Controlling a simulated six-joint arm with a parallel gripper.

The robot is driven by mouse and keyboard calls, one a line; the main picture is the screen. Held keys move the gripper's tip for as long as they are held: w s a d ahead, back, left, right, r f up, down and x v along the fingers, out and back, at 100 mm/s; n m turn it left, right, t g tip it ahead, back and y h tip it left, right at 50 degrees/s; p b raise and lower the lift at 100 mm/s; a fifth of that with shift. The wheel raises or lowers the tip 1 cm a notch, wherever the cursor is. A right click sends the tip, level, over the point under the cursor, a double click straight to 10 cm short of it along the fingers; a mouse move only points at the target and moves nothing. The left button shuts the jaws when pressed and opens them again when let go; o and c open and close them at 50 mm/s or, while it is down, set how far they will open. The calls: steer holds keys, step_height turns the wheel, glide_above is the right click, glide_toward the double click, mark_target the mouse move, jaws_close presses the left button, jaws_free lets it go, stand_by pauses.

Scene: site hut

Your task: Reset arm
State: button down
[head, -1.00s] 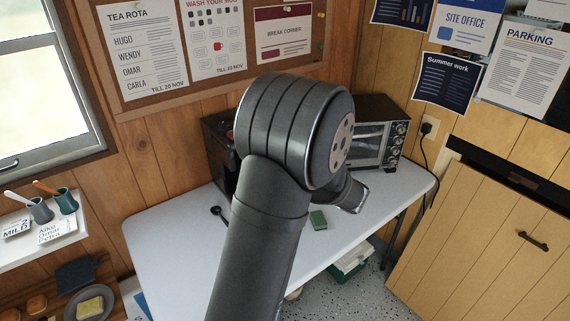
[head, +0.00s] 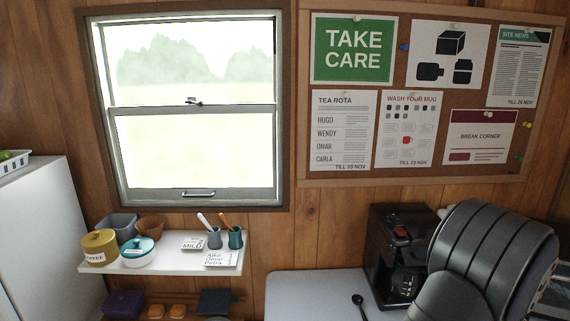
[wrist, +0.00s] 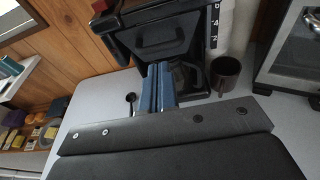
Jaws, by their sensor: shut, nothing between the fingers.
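My gripper (wrist: 158,88) shows in the wrist view as two blue fingers pressed together, with nothing between them. It points toward the black coffee maker (wrist: 160,38), in front of its lower part; whether they touch I cannot tell. In the head view the coffee maker (head: 397,250) stands on the white table (head: 315,290), partly behind my dark arm. My gripper is out of the head view.
A dark mug (wrist: 225,74) stands right of the coffee maker, near an oven (wrist: 296,48). A black spoon (head: 359,304) lies on the table. A white shelf (head: 165,262) on the left holds pots and cups. The table's left part is clear.

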glide_toward(416, 251)
step_height(416, 251, down, 2)
steer(key=w+d, duration=0.2)
steer(key=w, duration=0.1)
steer(key=shift+s+d, duration=0.15)
steer(key=shift+d, duration=0.05)
